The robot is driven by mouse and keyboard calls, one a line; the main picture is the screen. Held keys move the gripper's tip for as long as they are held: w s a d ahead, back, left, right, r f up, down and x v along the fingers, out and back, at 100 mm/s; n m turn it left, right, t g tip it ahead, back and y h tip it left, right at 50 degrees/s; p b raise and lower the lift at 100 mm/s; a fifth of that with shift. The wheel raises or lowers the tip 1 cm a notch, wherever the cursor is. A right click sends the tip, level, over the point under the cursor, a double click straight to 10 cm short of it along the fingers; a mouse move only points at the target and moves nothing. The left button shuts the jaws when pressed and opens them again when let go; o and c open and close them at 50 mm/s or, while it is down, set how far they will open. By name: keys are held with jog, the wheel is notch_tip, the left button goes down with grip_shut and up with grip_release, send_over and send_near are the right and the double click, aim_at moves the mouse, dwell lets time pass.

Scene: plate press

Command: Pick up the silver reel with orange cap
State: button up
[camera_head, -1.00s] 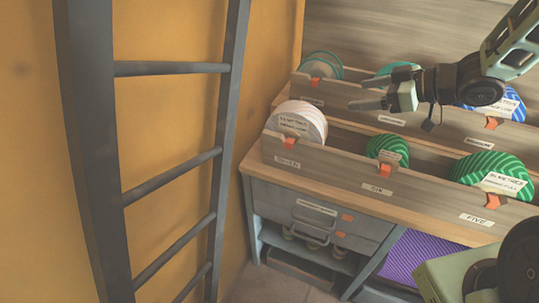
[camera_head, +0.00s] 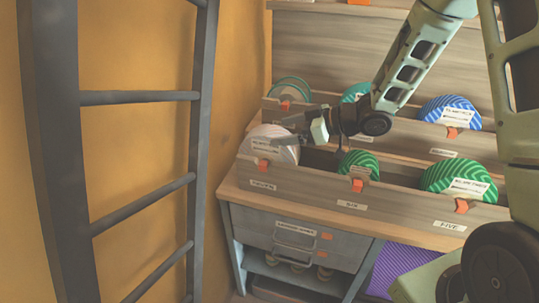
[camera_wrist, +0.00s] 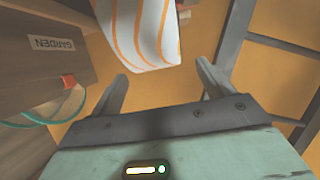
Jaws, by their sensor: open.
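A pale, whitish reel (camera_head: 273,137) with a label stands upright at the left end of the lower tray. In the wrist view a white reel (camera_wrist: 146,38) with orange stripes fills the top middle, its lower edge near the fingertips. I take it to be the same reel; no clear orange cap shows. My gripper (camera_head: 288,131) is at the reel's right side in the head view, with its fingers pointing left. In the wrist view my gripper (camera_wrist: 162,72) is open and empty, with the reel ahead of its tips; contact cannot be told.
The lower tray (camera_head: 310,180) also holds a small green reel (camera_head: 358,162) and a larger green reel (camera_head: 455,175). An upper tray (camera_head: 400,127) behind holds teal and blue reels (camera_head: 447,108). A dark ladder (camera_head: 140,97) stands left. A drawer cabinet (camera_head: 290,237) is below.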

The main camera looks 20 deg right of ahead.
aim_at(274, 132)
jog(key=shift+p+x, duration=0.3)
jog(key=shift+x, duration=2.35)
jog(key=shift+w+d, duration=0.1)
jog(key=shift+w, duration=0.05)
grip_shut()
